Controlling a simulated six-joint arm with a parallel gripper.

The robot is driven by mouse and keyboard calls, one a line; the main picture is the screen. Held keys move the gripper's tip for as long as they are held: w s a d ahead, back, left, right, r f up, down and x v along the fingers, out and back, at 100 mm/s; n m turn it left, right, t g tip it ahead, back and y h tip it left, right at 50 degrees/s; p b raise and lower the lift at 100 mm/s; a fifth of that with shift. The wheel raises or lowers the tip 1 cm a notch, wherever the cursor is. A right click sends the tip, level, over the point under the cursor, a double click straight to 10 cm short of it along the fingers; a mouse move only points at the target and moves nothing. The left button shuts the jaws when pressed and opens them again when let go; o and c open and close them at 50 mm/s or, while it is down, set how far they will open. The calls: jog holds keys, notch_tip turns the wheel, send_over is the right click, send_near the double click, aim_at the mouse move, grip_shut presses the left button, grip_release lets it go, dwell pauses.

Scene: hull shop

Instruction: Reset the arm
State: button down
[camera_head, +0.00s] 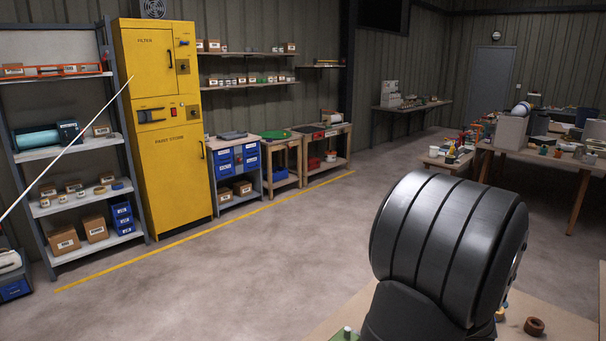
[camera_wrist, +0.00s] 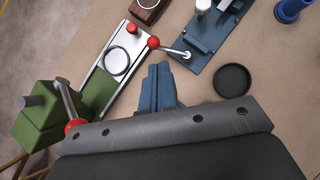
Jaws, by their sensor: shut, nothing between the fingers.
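My gripper (camera_wrist: 158,68) shows in the wrist view, its two blue-grey fingers together with nothing between them. It points at a tan worktop (camera_wrist: 205,105) and appears above it, though the height is hard to tell. In the head view my own dark arm link fills the lower right, and the gripper cannot be seen there.
Around the fingers are a silver plate with a ring (camera_wrist: 117,60), a blue fixture (camera_wrist: 208,42) with a red-knobbed lever, a black round dish (camera_wrist: 232,80) and a green block (camera_wrist: 45,118). A yellow cabinet (camera_head: 165,190) stands beyond open floor.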

jog(key=w+a+f, duration=0.1)
jog(key=w+f, duration=0.1)
jog(key=w+a+f, duration=0.2)
jog(key=f, duration=0.1)
jog(key=w+a+f, duration=0.1)
jog(key=w+f, duration=0.1)
jog(key=f, duration=0.1)
jog(key=shift+w+a+f, duration=0.15)
jog(key=shift+w, duration=0.25)
jog(key=shift+s+f, duration=0.25)
jog(key=shift+s, duration=1)
jog(key=shift+s+n+y, duration=0.4)
jog(key=shift+s+n, duration=0.15)
jog(key=shift+n, duration=0.15)
jog(key=shift+s+d, duration=0.4)
jog(key=shift+s, duration=0.4)
jog(key=shift+s+d+n+g+y, duration=0.35)
jog(key=shift+s+n+y, duration=0.15)
jog(key=shift+n, duration=0.2)
jog(key=s+d, duration=0.2)
jog(key=shift+s+d+n, duration=0.3)
jog(key=shift+d, duration=0.1)
jog(key=shift+s+d+n+g+y, duration=0.25)
jog(key=shift+d+n+y, duration=0.2)
jog(key=shift+n, duration=0.2)
jog(key=shift+s+d+n+g+y, duration=0.1)
jog(key=shift+d+n+g+y, duration=0.15)
jog(key=shift+n+y, duration=0.35)
